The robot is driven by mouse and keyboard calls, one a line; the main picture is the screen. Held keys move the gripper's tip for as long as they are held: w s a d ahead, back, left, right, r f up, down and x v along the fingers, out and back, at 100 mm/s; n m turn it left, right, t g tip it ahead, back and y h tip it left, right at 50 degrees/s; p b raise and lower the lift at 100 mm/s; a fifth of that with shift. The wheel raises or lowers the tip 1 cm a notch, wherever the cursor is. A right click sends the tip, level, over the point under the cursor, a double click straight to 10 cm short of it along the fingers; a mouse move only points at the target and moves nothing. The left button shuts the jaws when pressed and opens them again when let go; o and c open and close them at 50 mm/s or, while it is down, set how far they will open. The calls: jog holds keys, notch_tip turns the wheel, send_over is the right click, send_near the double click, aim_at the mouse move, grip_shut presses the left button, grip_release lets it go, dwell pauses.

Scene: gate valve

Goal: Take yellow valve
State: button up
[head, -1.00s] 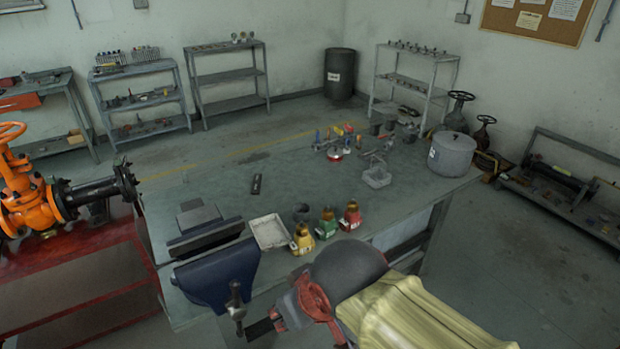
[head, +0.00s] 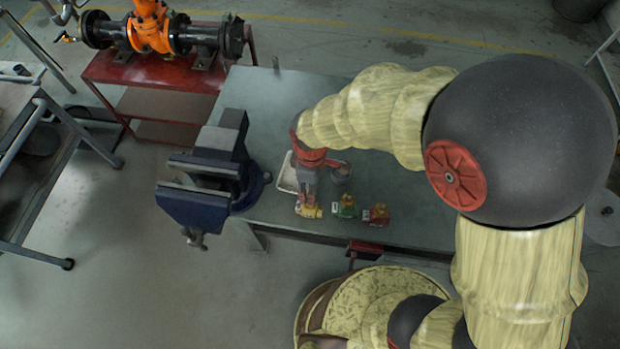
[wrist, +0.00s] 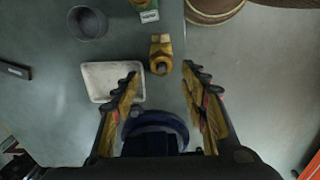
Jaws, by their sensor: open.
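The yellow valve (head: 309,211) is on the near edge of the workbench, left of a green valve (head: 344,207) and a red valve (head: 376,214). My gripper (head: 308,203) is above the bench and partly covers the yellow valve in the head view. In the wrist view the yellow valve (wrist: 161,50) lies just beyond the fingertips, roughly centred between them. My gripper (wrist: 163,76) is open and empty, one finger on each side. I cannot tell its height above the valve.
A white tray (wrist: 97,80) is close to the left finger in the wrist view, with a grey cup (wrist: 87,22) beyond it. A blue vise (head: 203,178) is at the bench's left end. The red stand (head: 150,75) holds an orange valve assembly.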

aim_at(310, 207)
jog(key=shift+a+f, duration=0.1)
jog(key=shift+f, duration=0.3)
jog(key=shift+s+f+b, duration=0.1)
jog(key=shift+f+b, duration=2.45)
jog(key=shift+f, duration=0.75)
jog(key=shift+c, duration=0.9)
grip_shut()
